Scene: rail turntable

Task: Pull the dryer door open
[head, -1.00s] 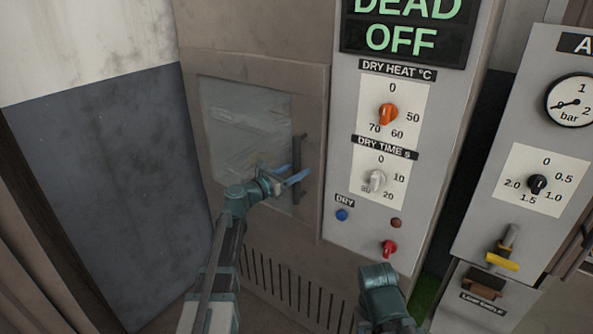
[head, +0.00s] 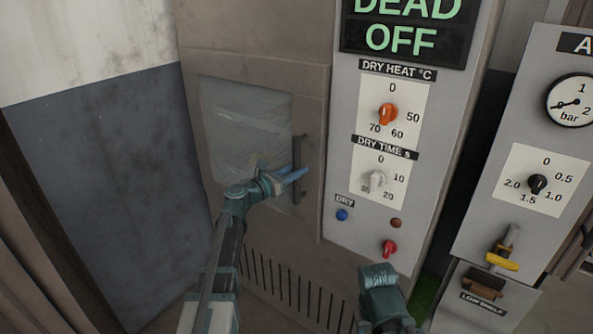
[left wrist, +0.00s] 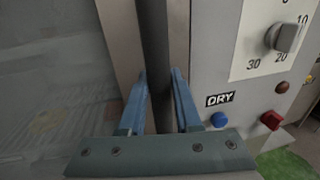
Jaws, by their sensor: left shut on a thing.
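The dryer door (head: 250,85) is a brown panel with a cloudy window (head: 240,125), left of the control panel in the head view. It looks closed in its frame. A dark upright bar handle (head: 300,148) runs along the door's right side. My left gripper (head: 302,174) is shut on the lower part of this handle. In the left wrist view the handle (left wrist: 154,45) stands between the two blue fingers (left wrist: 157,85). Part of my right arm shows at the bottom of the head view, but its gripper is out of view.
The grey control panel (head: 345,110) stands close to the right of the door, with an orange knob (head: 387,114), a white knob (head: 375,181), a blue button (head: 341,215) and a red knob (head: 389,248). A wall (head: 105,190) stands to the left.

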